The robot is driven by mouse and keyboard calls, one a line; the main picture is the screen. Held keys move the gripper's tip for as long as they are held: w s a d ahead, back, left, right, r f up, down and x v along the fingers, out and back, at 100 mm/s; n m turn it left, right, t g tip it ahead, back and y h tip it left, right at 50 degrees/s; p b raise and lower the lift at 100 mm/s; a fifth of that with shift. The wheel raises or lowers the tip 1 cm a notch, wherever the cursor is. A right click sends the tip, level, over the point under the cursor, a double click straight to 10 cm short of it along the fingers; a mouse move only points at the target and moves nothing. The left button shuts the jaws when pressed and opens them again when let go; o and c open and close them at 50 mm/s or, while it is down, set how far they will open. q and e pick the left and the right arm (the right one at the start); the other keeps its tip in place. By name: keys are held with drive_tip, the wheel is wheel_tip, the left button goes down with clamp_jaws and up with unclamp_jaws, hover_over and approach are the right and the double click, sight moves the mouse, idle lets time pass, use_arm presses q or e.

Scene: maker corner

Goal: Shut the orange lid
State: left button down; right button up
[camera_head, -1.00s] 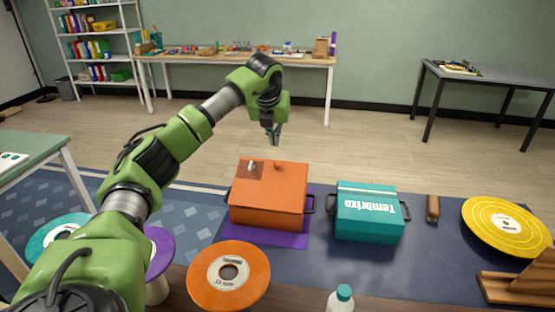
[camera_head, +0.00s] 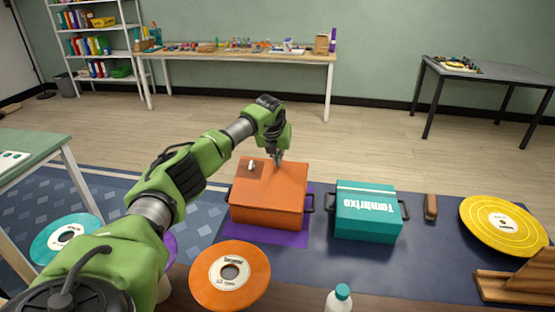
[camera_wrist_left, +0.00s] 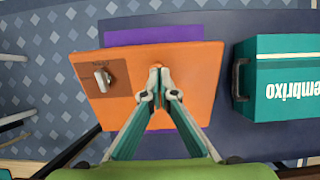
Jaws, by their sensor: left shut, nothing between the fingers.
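The orange box with its orange lid (camera_head: 285,182) stands on a purple mat (camera_head: 258,236) at the middle of the table. The lid's top faces up, and I cannot tell whether a gap is left under it. A small pale piece on a brown patch (camera_head: 244,170) sits at the lid's left. My left gripper (camera_head: 278,161) points down at the lid's far part, its fingers shut and empty. In the left wrist view the fingertips (camera_wrist_left: 158,78) are over the middle of the lid (camera_wrist_left: 202,75). I cannot tell whether they touch it. My right gripper is not in view.
A teal box (camera_head: 368,216) with dark handles stands close on the right. An orange disc (camera_head: 255,262) is in front, and a teal-capped bottle (camera_head: 339,300) stands at the front edge. A yellow disc (camera_head: 480,220) and brown wooden piece (camera_head: 510,284) are at the right.

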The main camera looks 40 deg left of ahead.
use_arm(q)
drive_tip(key=shift+f, duration=0.1)
drive_tip(key=shift+w+a+f+b, duration=0.1)
drive_tip(key=shift+w+f+b, duration=0.15)
drive_tip(key=shift+b, duration=0.15)
drive_tip(key=shift+w+a+f+b, duration=0.3)
drive_tip(key=shift+w+f+b, duration=0.1)
drive_tip(key=shift+w, duration=0.1)
drive_tip(key=shift+r, duration=0.1)
